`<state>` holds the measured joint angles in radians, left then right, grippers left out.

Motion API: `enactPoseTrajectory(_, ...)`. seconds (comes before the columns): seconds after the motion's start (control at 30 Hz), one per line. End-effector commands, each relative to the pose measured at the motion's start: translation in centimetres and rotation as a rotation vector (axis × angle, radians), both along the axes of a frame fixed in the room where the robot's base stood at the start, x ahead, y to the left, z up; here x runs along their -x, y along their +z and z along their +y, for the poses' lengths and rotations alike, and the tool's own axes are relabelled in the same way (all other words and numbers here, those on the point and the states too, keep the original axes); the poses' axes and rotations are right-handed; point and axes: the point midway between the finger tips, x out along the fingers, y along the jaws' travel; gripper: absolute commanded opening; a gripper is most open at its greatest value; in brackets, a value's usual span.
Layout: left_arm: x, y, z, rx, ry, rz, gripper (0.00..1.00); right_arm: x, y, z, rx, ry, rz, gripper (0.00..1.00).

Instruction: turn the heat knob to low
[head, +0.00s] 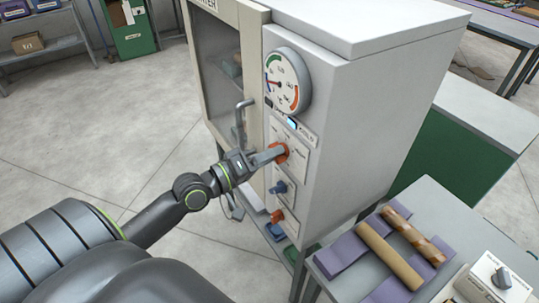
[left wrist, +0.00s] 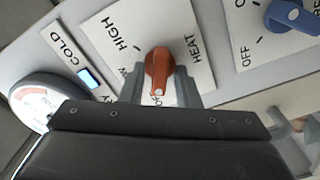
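The heat knob is orange and sits on a white plate on the cabinet front; it shows in the head view (head: 281,152) and in the left wrist view (left wrist: 159,66). Its white-dotted end points down in the wrist picture, at a mostly hidden label starting with O. HIGH and HEAT are readable; another label at the left is mostly covered. My left gripper (head: 270,155) is at the knob, its two fingers on either side of the handle in the wrist view (left wrist: 159,88). They look slightly apart from it; contact is hard to tell. My right gripper is out of view.
A blue knob (head: 279,187) and another orange knob (head: 277,216) sit below on the cabinet (head: 340,120). A dial gauge (head: 287,82) and a lit blue COLD indicator (left wrist: 90,79) are above. The door handle (head: 240,122) sticks out beside my wrist. Tubes (head: 390,256) lie on the right table.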

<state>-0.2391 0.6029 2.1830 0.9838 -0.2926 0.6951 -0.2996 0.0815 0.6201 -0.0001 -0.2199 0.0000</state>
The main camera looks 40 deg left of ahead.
Motion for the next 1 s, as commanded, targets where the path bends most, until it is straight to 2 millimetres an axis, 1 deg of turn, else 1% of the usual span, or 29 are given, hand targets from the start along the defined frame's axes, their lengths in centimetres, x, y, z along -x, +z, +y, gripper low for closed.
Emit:
enactPoseTrajectory(0.03, 0.0, 0.0, 0.0, 0.0, 0.0, 0.0, 0.22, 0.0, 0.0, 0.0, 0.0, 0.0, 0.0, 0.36)
enactPoseTrajectory(0.2, 0.0, 0.0, 0.0, 0.0, 0.0, 0.0, 0.0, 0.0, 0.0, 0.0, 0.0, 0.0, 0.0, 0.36)
enactPoseTrajectory(0.47, 0.0, 0.0, 0.0, -0.011, 0.0, -0.005, 0.0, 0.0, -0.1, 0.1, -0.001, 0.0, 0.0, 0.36)
enactPoseTrajectory(0.63, 0.0, -0.1, 0.0, -0.058, 0.0, -0.025, 0.0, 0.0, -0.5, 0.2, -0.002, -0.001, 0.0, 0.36)
enactPoseTrajectory(0.77, 0.0, -0.2, 0.0, -0.13, -0.001, -0.053, 0.0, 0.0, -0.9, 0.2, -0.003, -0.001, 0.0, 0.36)
enactPoseTrajectory(1.0, 0.1, -0.3, 0.0, -0.322, -0.001, -0.133, 0.0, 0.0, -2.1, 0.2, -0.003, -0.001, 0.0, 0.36)
